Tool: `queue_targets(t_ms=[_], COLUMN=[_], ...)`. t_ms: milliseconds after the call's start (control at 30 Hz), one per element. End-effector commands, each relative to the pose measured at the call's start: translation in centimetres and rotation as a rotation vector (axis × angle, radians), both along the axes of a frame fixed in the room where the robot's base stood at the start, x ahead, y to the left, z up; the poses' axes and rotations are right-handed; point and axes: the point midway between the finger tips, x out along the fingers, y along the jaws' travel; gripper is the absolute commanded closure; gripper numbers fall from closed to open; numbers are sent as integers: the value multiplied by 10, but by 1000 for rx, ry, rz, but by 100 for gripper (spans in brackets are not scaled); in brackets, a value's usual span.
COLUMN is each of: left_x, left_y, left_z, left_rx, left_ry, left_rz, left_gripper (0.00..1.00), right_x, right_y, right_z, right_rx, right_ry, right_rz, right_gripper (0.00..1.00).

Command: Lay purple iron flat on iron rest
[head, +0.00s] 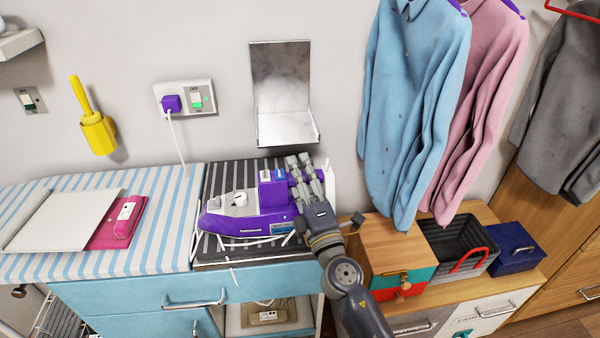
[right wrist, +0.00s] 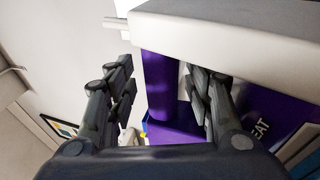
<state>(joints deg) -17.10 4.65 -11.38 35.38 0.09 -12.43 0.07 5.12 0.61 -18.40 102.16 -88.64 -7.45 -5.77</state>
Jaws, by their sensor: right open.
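The purple iron (head: 245,221) with a grey-white top part lies lengthwise on the dark ribbed iron rest (head: 228,179), its narrow end to the left. A raised purple block (head: 272,190) is at its right end. My right gripper (head: 298,160) is at that right end, fingers by the block. In the right wrist view my right gripper (right wrist: 158,75) has its fingers apart, with a purple part of the iron (right wrist: 158,88) showing between them. I cannot tell whether a finger touches it. The iron's underside is hidden. My left gripper is not in view.
A striped board (head: 165,230) with a pink item (head: 122,222) is left of the rest. A white cord runs from the purple plug (head: 171,103). A metal wall shelf (head: 287,125) is behind; a wooden box (head: 392,245) and hanging shirts (head: 415,110) are to the right.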

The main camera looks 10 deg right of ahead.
Motion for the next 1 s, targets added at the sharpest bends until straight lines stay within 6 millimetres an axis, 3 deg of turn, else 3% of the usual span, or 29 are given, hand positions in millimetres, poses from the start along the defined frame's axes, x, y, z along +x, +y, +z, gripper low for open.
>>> queue_targets(t_ms=[533, 1000], left_x=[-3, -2], left_y=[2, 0], left_z=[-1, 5], left_rx=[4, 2], left_ry=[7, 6], left_rz=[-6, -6], left_gripper=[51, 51], right_x=[-67, -74], right_y=[-13, -14], right_z=[-23, -16], right_rx=[-1, 4], right_ry=[2, -3], right_rz=[2, 1], right_gripper=[51, 51])
